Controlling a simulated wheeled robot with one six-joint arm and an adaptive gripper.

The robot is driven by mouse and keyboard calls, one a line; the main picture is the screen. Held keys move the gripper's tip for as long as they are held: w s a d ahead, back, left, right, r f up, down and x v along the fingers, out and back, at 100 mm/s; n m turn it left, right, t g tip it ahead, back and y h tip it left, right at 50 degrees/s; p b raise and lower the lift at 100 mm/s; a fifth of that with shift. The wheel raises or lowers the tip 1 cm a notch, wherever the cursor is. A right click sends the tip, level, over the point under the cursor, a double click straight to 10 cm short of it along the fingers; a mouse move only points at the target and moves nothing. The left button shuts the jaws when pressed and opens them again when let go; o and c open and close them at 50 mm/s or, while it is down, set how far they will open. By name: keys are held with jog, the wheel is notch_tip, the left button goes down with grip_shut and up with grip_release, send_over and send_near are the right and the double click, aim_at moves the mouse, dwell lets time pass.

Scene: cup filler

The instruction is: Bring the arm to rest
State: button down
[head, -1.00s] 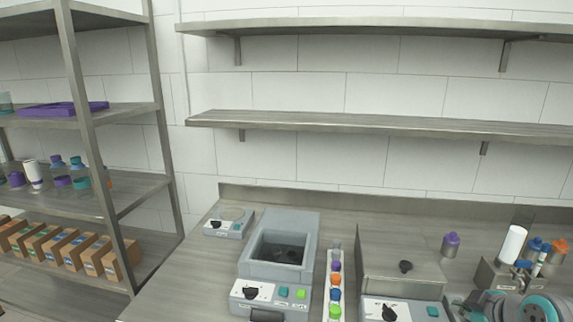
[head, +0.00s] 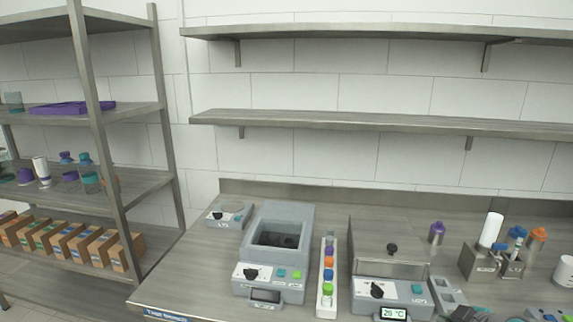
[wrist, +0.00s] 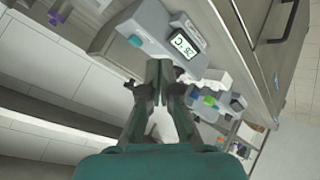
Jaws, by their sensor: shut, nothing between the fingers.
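My gripper (wrist: 160,78) shows in the wrist view with its two dark fingers together and nothing between them. It is in open air, with the front of the workbench and its devices beyond it. The gripper's fingers cannot be made out there.
The bench holds a grey bath device (head: 272,282), a strip of coloured caps (head: 328,275), a device with a lit display (head: 390,290) and a purple-capped bottle (head: 437,233). A rack with boxes (head: 70,240) stands left. Wall shelves (head: 350,122) are bare.

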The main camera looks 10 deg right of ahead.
jog(key=s+a+f+m+t, duration=0.2)
jog(key=s+a+f+m, duration=0.3)
jog(key=s+a+f, duration=1.05)
jog(key=s+a+r+m+t, duration=0.1)
jog(key=s+a+r, duration=0.1)
jog(key=s, duration=1)
jog(key=s+a+r+m+t, duration=0.1)
jog(key=s+a, duration=0.3)
jog(key=s, duration=0.7)
jog(key=shift+s+r+t+y, duration=0.35)
jog(key=shift+r+t, duration=0.25)
jog(key=shift+r, duration=0.25)
